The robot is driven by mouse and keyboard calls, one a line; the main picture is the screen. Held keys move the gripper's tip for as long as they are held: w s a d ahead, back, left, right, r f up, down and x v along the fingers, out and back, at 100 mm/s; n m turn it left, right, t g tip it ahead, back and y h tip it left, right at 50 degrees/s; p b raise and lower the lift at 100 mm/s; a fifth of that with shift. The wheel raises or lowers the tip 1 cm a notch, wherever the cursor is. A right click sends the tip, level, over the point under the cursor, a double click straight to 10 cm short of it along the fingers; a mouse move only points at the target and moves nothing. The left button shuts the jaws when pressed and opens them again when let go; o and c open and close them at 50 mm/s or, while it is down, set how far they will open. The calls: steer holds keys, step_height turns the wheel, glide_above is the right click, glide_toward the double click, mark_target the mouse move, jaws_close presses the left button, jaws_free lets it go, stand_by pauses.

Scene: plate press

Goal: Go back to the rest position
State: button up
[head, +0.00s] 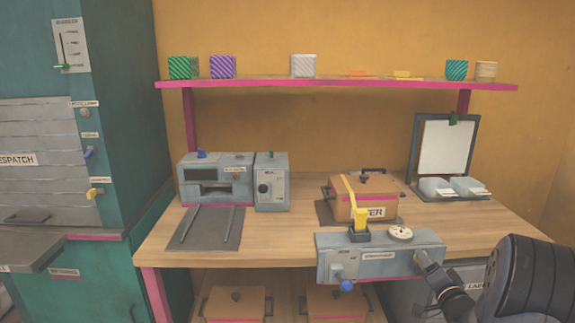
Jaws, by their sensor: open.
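My gripper (428,264) is at the lower right in the head view, at the end of my dark arm. It points up and left and overlaps the right end of a grey box-shaped machine (395,262) at the table's front edge. I cannot tell whether it touches the machine. The jaws are open, and I see nothing held in them. The machine has a blue knob (347,286) on its front and a yellow piece (361,218) on top.
Behind it on the wooden table (300,240) stands an orange-brown box (350,204). A grey press-like machine (215,165) stands at the left with a dark plate (205,236) before it. A pink-edged shelf (340,83) runs above. The table between them is clear.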

steer(key=s, duration=1)
steer(key=w, duration=1)
steer(key=shift+w+f, duration=0.1)
steer(key=shift+w, duration=0.2)
steer(key=shift+s+a+f+n+b, duration=0.1)
steer(key=shift+a+f+n+b, duration=0.15)
steer(key=shift+n+b, duration=0.45)
steer(key=n+b, duration=0.1)
steer(key=a+n+b, duration=0.1)
steer(key=shift+s+f+b, duration=0.1)
steer(key=shift+f+b, duration=0.1)
steer(key=shift+b, duration=0.2)
steer(key=shift+a+n+b, duration=0.35)
steer(key=shift+n+b, duration=0.3)
steer(key=shift+n, duration=0.05)
steer(key=shift+a+r, duration=0.1)
steer(key=shift+a, duration=0.1)
